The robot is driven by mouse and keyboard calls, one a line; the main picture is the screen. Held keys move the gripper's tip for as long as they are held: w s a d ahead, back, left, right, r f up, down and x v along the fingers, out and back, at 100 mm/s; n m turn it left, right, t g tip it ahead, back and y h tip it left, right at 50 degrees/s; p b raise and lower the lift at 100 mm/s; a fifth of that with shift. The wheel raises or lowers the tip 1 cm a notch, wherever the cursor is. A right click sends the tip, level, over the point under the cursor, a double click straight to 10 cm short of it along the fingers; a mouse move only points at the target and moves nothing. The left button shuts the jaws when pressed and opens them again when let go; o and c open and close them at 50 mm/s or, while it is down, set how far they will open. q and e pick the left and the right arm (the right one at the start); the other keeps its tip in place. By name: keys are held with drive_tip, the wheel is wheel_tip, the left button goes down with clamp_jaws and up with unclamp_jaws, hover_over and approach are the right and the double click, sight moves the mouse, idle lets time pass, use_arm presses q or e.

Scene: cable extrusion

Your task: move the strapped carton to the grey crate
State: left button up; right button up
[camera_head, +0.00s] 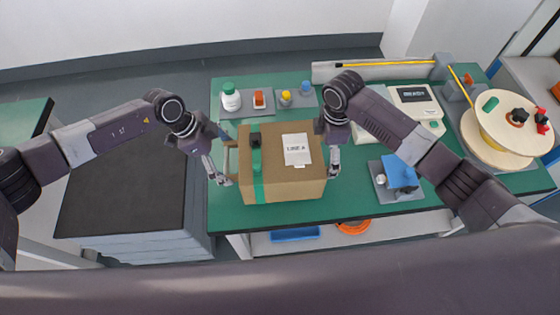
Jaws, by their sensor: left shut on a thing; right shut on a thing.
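The strapped carton (282,185) is a brown box with a green strap down its left part, a white label on top and a small black piece by the strap. It is upright over the front left of the green table; I cannot tell if it touches the top. My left gripper (222,168) is shut on its left side, and my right gripper (334,165) is shut on its right side. The contact points are partly hidden. The grey crate (150,248) stands on the floor left of the table, with a dark, bare-looking top area.
The green table (350,190) holds a white bottle (231,97) and small parts behind the carton. A device with a display (415,97), a blue-topped fixture (400,172) and a large cable reel (497,125) stand to the right. A blue tray (295,233) is on the shelf below.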

use_arm(q)
drive_tip(key=shift+w+r+p, duration=0.1)
drive_tip(key=shift+r+p, duration=1.35)
drive_tip(key=shift+r, duration=0.45)
drive_tip(key=shift+f, duration=0.1)
